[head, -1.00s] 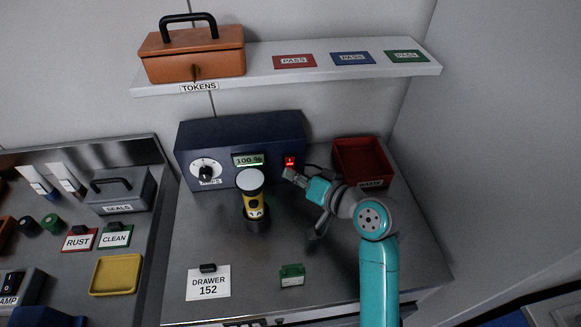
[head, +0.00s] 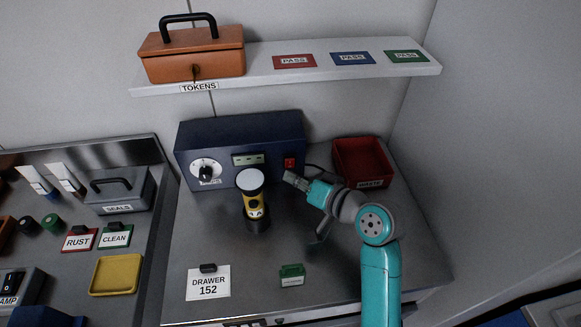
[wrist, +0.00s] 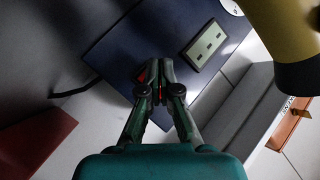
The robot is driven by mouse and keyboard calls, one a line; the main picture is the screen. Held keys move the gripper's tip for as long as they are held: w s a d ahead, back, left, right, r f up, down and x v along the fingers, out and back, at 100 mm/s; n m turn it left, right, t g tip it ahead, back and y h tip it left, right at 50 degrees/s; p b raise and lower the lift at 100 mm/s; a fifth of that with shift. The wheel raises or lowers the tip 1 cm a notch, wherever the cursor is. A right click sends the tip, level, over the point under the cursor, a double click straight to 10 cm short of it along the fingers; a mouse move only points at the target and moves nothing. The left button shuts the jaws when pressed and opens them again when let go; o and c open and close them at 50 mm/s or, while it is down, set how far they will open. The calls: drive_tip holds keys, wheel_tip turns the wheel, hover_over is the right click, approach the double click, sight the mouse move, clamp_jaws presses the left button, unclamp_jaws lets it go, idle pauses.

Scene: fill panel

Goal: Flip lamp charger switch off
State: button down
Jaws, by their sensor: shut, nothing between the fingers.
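The lamp charger (head: 222,134) is a dark blue box at the back of the bench. Its red switch (head: 290,162) is on the right of its front face and is unlit. Its display (head: 248,160) shows only dashes. A yellow and black lamp (head: 255,203) stands upright in front of it. My gripper (head: 288,176) is shut and empty, just in front of and below the switch. In the wrist view my fingertips (wrist: 155,66) are together close to the charger face and hide most of the switch; a bit of red shows beside them.
A red bin (head: 362,160) stands right of the charger, with a dark cable between. A dial (head: 205,170) is on the charger's left. A shelf (head: 290,72) hangs above.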

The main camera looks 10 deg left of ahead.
drive_tip(key=shift+s, duration=0.1)
drive_tip(key=shift+s+d+r, duration=0.2)
drive_tip(key=shift+s+d, duration=0.05)
drive_tip(key=shift+s, duration=0.55)
drive_tip(key=shift+s+d+r, duration=0.15)
drive_tip(key=shift+s+d, duration=0.05)
drive_tip(key=shift+s, duration=0.55)
drive_tip(key=shift+s+d+r, duration=0.2)
drive_tip(key=shift+s+d, duration=0.05)
drive_tip(key=shift+s, duration=0.55)
